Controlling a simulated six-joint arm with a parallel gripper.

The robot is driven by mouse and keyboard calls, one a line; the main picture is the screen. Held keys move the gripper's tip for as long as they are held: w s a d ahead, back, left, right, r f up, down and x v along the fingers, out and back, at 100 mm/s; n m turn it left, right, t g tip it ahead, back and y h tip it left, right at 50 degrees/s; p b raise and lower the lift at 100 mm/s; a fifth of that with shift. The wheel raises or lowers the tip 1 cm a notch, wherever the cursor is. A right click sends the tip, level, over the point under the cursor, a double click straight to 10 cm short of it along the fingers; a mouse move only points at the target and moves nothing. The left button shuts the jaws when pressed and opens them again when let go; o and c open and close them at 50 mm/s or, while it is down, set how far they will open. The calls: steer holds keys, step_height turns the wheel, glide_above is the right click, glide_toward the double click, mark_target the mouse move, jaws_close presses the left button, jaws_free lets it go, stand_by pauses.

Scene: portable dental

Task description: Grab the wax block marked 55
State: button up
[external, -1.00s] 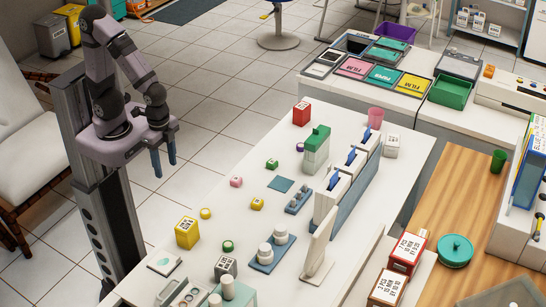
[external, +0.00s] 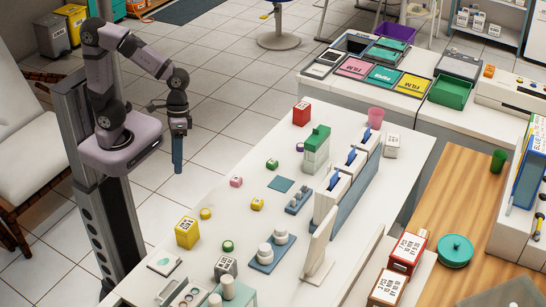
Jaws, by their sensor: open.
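Small coloured blocks stand on the white bench: a green one (external: 272,164), a pink one (external: 236,182) and a yellow one (external: 257,204). Their markings are too small to read, so I cannot tell which block bears 55. My gripper (external: 178,170) hangs pointing down beside the bench's left edge, left of the pink block and well apart from it. It is open and empty; its blue fingers overlap in this view, so the gap between them is hidden.
A yellow box (external: 187,232), a red box (external: 301,112) and a green-and-white stack (external: 316,150) stand taller. The bench's left edge near the pink block is clear.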

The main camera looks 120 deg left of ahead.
steer(key=w+a+f+n+t+h+b, duration=0.2)
steer(key=w+a+n+t+b, duration=0.4)
steer(key=w+a+n, duration=0.55)
steer(key=s+a+r+n+t+y+b, duration=0.1)
steer(key=a+r+n+t+y+b, duration=0.15)
steer(key=a+n, duration=0.6)
steer(key=s+a+r+n+t+y+b, duration=0.15)
steer(key=a+n+t+b, duration=0.35)
steer(key=a, duration=0.7)
steer(key=g+p, duration=0.1)
steer(key=p, duration=0.2)
glide_toward(272, 161)
steer(key=w, duration=0.3)
steer(key=shift+d+f+n, duration=0.15)
steer(key=shift+d+n, duration=0.15)
steer(key=shift+n, duration=0.1)
steer(key=shift+f, duration=0.2)
steer(key=shift+f+p+x, duration=0.1)
steer(key=shift+p+x, duration=0.15)
steer(key=shift+x, duration=1.55)
steer(key=shift+f+p+x, duration=0.15)
steer(key=shift+p+x, duration=0.05)
steer(key=shift+x, duration=1.6)
steer(key=shift+s+a, duration=0.1)
steer(key=shift+c, duration=0.5)
